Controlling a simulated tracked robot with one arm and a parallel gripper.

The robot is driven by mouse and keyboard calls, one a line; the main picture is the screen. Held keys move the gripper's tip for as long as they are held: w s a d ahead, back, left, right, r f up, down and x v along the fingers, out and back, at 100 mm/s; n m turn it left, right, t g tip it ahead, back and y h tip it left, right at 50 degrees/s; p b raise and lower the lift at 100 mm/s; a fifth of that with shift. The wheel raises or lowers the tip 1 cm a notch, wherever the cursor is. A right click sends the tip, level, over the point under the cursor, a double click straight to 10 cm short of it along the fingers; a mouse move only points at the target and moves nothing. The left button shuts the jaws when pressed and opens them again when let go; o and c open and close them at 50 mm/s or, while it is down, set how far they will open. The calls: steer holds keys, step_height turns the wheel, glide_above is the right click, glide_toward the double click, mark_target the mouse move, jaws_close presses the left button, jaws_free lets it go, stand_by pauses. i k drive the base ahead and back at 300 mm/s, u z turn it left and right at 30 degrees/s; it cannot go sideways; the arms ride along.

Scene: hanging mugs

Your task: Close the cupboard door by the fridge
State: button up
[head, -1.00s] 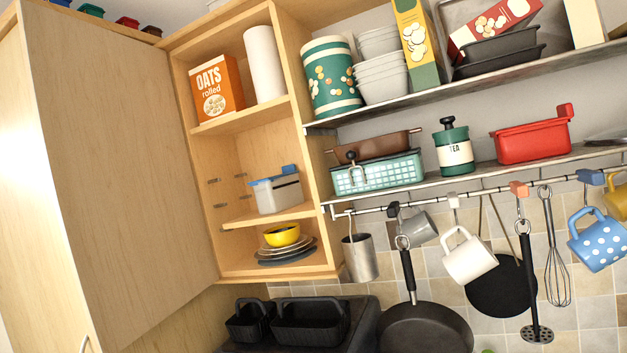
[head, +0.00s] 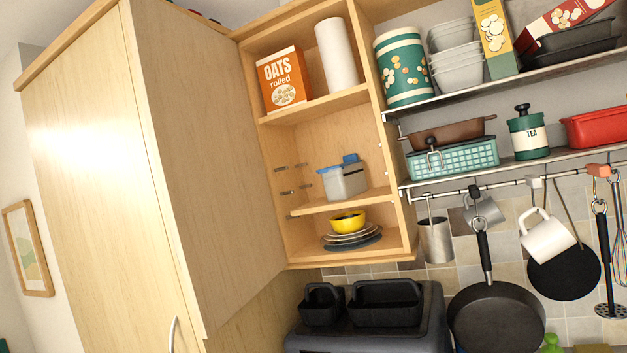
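The wall cupboard (head: 262,190) is open in the head view, with its shelves and contents showing. A wide plain wood panel (head: 205,150) runs from its left side toward me and looks like its door standing open. The panel's lower edge ends above another wood surface (head: 255,315). To its left is a tall light-wood unit (head: 90,170) with a curved metal handle (head: 172,335) low on its front. Whether this unit houses the fridge I cannot tell. My gripper is not in view.
The cupboard holds an oats box (head: 284,80), a paper roll (head: 337,55), a grey container (head: 344,180) and a yellow bowl (head: 348,222) on plates. Right of it are loaded shelves and a rail (head: 455,190) with hanging mugs and pans. Black bins (head: 385,300) stand below.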

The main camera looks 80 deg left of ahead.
mark_target(226, 240)
steer(key=z, duration=0.05)
steer(key=k, duration=2.35)
steer(key=u, duration=1.35)
steer(key=i, duration=1.3)
steer(key=z, duration=0.05)
